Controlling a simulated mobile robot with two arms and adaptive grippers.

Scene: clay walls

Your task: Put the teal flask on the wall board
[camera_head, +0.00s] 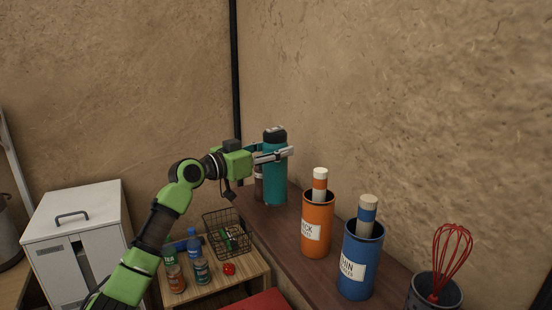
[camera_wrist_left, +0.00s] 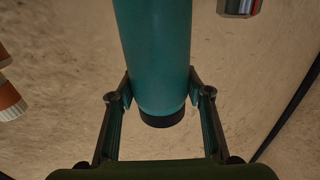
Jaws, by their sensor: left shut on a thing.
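The teal flask (camera_head: 274,178) has a dark lid and stands upright above the far part of the brown wall board (camera_head: 285,232). My left gripper (camera_head: 272,155) is shut on the flask's upper body. In the left wrist view the teal flask (camera_wrist_left: 158,55) lies between the two fingers of the left gripper (camera_wrist_left: 160,100), its black end towards the palm. The flask's base meets or nearly meets the board; I cannot tell if it touches. My right gripper is not in view.
An orange canister (camera_head: 317,235), a blue canister (camera_head: 358,272) and a dark pot with a red whisk (camera_head: 448,262) stand along the board. A brown container (camera_head: 258,185) is partly hidden beside the flask. Below are a wire basket (camera_head: 226,230), several bottles and cans, and a white cabinet (camera_head: 75,215).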

